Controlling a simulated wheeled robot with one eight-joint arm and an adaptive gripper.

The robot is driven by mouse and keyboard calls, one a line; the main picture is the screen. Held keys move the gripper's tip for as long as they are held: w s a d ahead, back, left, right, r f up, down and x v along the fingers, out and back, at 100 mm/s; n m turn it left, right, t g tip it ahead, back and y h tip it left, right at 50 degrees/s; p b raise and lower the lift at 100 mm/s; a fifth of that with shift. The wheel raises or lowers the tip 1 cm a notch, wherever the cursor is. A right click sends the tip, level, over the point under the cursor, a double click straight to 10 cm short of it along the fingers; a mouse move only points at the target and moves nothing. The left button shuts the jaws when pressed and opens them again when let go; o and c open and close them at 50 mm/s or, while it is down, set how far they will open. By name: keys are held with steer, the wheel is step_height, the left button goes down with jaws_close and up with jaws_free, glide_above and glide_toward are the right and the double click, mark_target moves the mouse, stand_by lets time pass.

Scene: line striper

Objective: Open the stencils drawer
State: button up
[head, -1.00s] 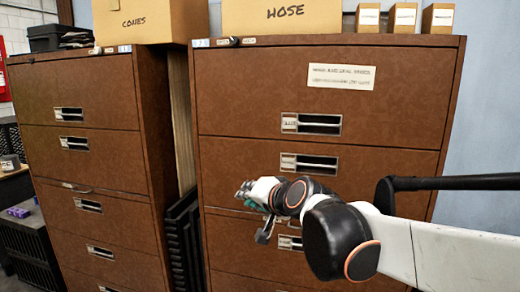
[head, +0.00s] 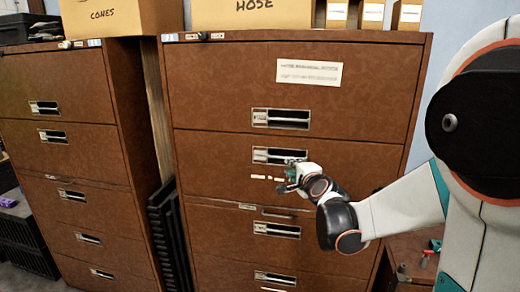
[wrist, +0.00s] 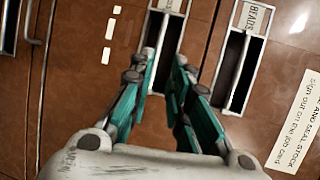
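The right-hand brown cabinet (head: 300,85) has a stack of drawers with recessed, framed pulls. No label reading "stencils" can be made out. My gripper (head: 291,172) is in front of the second drawer, at the lower right of its pull (head: 268,155). In the wrist view the gripper (wrist: 160,72) is open and empty, its two teal fingers apart on either side of that drawer's pull (wrist: 160,50). The pull's label (wrist: 174,5) is cut off at the picture edge. The drawer front looks shut. Whether the fingertips touch it, I cannot tell.
The top drawer's pull (wrist: 240,60) is labelled BEADS. A paper sign (head: 308,72) is above it. A second brown cabinet (head: 55,90) stands left. Boxes marked CONES (head: 110,17) and HOSE (head: 250,14) sit on top.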

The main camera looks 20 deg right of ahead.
mark_target(285, 158)
steer(key=x, duration=0.4)
steer(key=b+x, duration=0.1)
steer(key=x, duration=0.4)
steer(key=d+b+x, duration=0.1)
steer(key=x, duration=0.3)
steer(key=shift+w+d+f, duration=0.1)
steer(key=shift+w+f, duration=0.05)
steer(key=shift+w, duration=0.1)
steer(key=shift+m, duration=0.3)
jaws_close()
